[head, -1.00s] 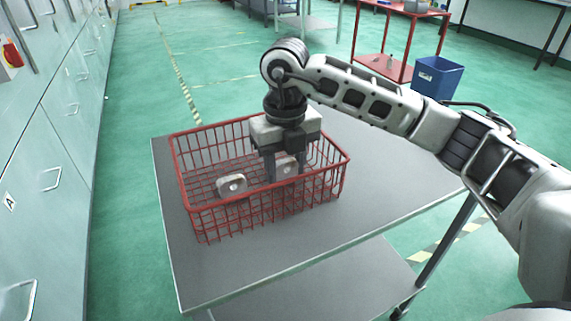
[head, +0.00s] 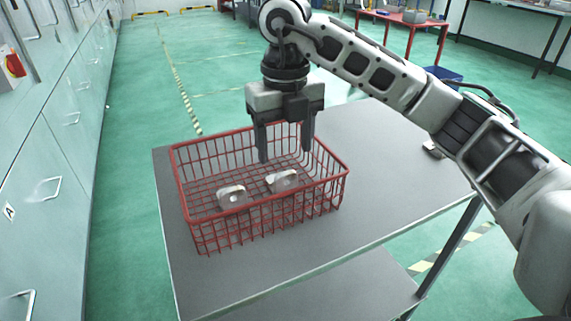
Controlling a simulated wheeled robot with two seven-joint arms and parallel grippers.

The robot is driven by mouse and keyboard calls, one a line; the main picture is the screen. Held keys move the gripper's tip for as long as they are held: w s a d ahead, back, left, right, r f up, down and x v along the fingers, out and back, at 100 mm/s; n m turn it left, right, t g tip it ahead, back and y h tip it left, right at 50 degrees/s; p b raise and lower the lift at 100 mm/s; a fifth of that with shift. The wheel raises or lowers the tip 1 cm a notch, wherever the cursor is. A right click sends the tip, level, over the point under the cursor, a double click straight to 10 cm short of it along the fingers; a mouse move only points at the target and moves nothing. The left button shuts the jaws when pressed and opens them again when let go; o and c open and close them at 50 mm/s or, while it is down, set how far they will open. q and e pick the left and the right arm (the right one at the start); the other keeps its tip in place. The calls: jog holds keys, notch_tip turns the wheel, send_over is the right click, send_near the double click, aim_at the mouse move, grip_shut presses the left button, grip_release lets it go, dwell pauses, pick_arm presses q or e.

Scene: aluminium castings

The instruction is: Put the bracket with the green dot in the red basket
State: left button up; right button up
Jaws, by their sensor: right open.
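The red basket (head: 262,213) is a wire basket standing on the grey table. Two pale metal brackets lie inside it, a left one (head: 232,197) and a right one (head: 283,180), side by side and apart. No green dot can be made out on either bracket at this size. My right gripper (head: 285,156) is open and empty, pointing down above the right bracket at about the height of the basket's back rim. My left gripper is not in view.
The grey table (head: 380,175) is clear to the right of the basket, except for a small pale metal piece (head: 432,149) partly hidden by my right arm. A red trolley and a blue bin stand farther back. Grey cabinets line the left side.

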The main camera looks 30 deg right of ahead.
notch_tip(320, 180, up, 4)
jog(key=shift+r+p, duration=0.15)
jog(key=shift+p, duration=0.25)
